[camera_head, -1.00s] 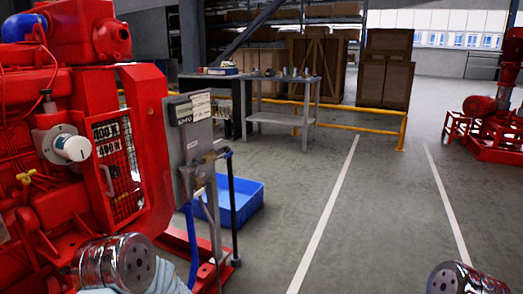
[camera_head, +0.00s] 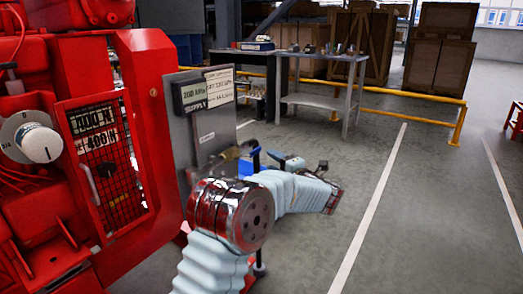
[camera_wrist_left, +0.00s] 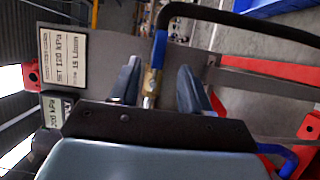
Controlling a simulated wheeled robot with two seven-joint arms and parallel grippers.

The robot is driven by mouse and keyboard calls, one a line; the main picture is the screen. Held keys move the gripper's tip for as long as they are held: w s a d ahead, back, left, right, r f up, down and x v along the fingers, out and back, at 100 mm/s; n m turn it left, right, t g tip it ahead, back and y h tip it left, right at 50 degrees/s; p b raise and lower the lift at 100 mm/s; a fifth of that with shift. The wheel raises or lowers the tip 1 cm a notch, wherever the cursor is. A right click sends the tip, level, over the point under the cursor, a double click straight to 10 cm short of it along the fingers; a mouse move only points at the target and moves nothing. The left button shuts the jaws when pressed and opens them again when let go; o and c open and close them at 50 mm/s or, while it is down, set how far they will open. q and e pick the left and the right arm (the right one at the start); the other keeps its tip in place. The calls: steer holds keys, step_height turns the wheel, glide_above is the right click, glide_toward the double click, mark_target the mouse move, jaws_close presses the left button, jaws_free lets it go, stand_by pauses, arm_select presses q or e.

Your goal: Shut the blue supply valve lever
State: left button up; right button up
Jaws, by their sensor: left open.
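The blue supply valve lever (camera_wrist_left: 160,50) shows in the left wrist view, with a brass fitting below it. My left gripper (camera_wrist_left: 158,67) is open, with one finger on each side of the lever and fitting in that view. I cannot tell whether either finger touches the lever. In the head view my left arm reaches in front of the grey supply panel (camera_head: 203,135) and hides most of the valve area. My right gripper is not in view.
The red pumpset (camera_head: 160,130) stands close on the left. A dark hose (camera_wrist_left: 240,20) arches over the gripper's right side. Beyond are a grey table (camera_head: 322,101), a yellow rail (camera_head: 420,94) and wooden crates (camera_head: 440,55).

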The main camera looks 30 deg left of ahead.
mark_target(257, 152)
arm_select(q)
steer(key=x, duration=1)
steer(key=shift+s+p, duration=0.1)
steer(key=shift+p, duration=0.3)
steer(key=shift+f, duration=0.1)
jaws_close()
